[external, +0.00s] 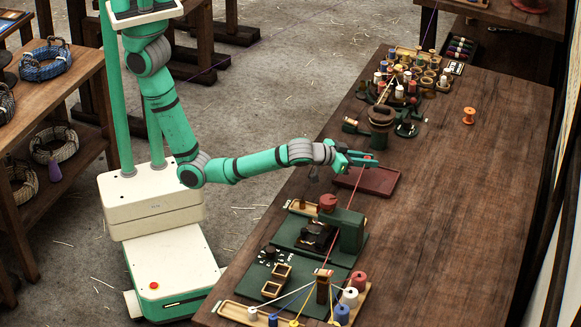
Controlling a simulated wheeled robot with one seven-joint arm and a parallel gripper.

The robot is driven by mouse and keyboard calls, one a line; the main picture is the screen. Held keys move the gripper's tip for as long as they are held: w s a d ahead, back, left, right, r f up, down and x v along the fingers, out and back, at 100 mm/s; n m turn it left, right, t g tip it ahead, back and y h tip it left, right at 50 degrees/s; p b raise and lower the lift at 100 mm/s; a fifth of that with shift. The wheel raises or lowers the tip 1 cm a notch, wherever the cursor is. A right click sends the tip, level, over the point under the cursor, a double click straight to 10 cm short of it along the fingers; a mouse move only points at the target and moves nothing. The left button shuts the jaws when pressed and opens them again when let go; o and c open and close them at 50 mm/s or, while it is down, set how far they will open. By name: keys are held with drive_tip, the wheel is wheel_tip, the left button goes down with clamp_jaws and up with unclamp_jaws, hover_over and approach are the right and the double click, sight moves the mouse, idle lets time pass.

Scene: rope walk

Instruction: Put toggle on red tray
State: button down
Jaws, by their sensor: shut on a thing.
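My gripper (364,159) is above the far part of the red tray (378,187), at the left edge of the table. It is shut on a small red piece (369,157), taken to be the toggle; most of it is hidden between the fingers. The red tray is a flat, dark red rectangle, and its visible floor looks empty. The gripper looks a little above the tray, but the exact height is hard to tell.
A thin red line (352,196) runs over the tray toward the rope-making device (347,230) in front. Spools (350,296) stand at the near end. A turned wooden stand (381,118) and clustered spools (413,84) are behind. The right of the table (470,215) is mostly clear.

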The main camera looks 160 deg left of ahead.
sight(365, 176)
drive_tip(key=shift+w+a+f, duration=0.1)
drive_tip(key=shift+a+f, duration=0.05)
drive_tip(key=shift+f, duration=1.65)
drive_tip(key=shift+f, duration=0.1)
drive_tip(key=c, duration=1.6)
unclamp_jaws()
drive_tip(key=v, duration=1.2)
